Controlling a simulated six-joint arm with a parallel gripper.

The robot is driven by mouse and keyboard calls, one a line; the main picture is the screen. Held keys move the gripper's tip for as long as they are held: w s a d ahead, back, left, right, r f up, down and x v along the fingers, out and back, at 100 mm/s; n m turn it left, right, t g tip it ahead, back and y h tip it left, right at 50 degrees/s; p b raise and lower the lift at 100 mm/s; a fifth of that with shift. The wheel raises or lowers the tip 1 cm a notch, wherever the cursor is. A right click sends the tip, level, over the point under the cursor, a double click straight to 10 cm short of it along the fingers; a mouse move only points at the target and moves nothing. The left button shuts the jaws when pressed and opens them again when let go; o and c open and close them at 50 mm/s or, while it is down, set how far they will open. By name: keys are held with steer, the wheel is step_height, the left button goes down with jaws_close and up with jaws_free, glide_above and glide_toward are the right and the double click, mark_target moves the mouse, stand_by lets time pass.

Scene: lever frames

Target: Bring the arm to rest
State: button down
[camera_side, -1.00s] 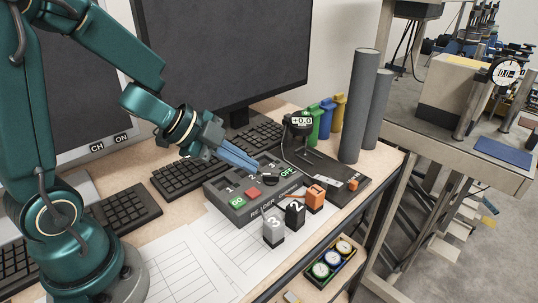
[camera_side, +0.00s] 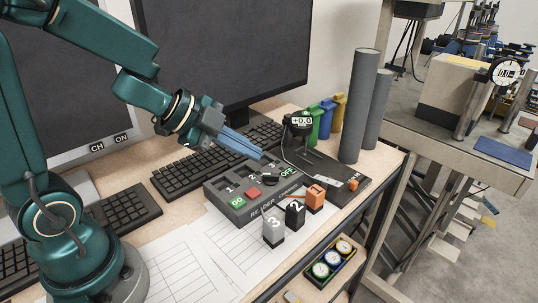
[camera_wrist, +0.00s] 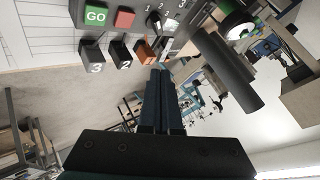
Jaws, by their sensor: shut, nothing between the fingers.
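My gripper (camera_side: 242,146) has blue fingers held together with nothing between them. In the side view it hangs above the back of a dark control box, apart from it as far as I can tell. The control box (camera_side: 232,203) has a green GO button (camera_side: 237,202), a red button (camera_side: 254,192), a black knob (camera_side: 270,179) and a small display reading OFF (camera_side: 288,171). In the wrist view the shut fingers (camera_wrist: 160,75) point toward the box, with the GO button (camera_wrist: 96,16) at the upper left.
Grey block 3 (camera_side: 273,228), black block 2 (camera_side: 295,212) and orange block 1 (camera_side: 315,197) stand before the box. Keyboards (camera_side: 185,175) and monitors (camera_side: 225,45) are behind.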

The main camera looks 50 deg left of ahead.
steer(key=s+a+r+n+t+y, duration=0.1)
steer(key=a+r+n+t+y, duration=0.15)
steer(key=r+n, duration=0.25)
steer(key=s+a+r+n+t+y, duration=0.1)
steer(key=s+r+n+t+y, duration=0.1)
steer(key=r+n+y, duration=0.3)
steer(key=s+d+f+n+g+h, duration=0.1)
steer(key=s+d+f+n+g, duration=0.1)
steer(key=s+f+g, duration=0.1)
steer(key=s+d+f+n+g+h, duration=0.2)
steer(key=s+d+f+g, duration=0.1)
steer(key=s, duration=0.5)
steer(key=shift+s+d+f+g, duration=0.3)
steer(key=shift+f+g, duration=0.2)
steer(key=shift+g, duration=0.45)
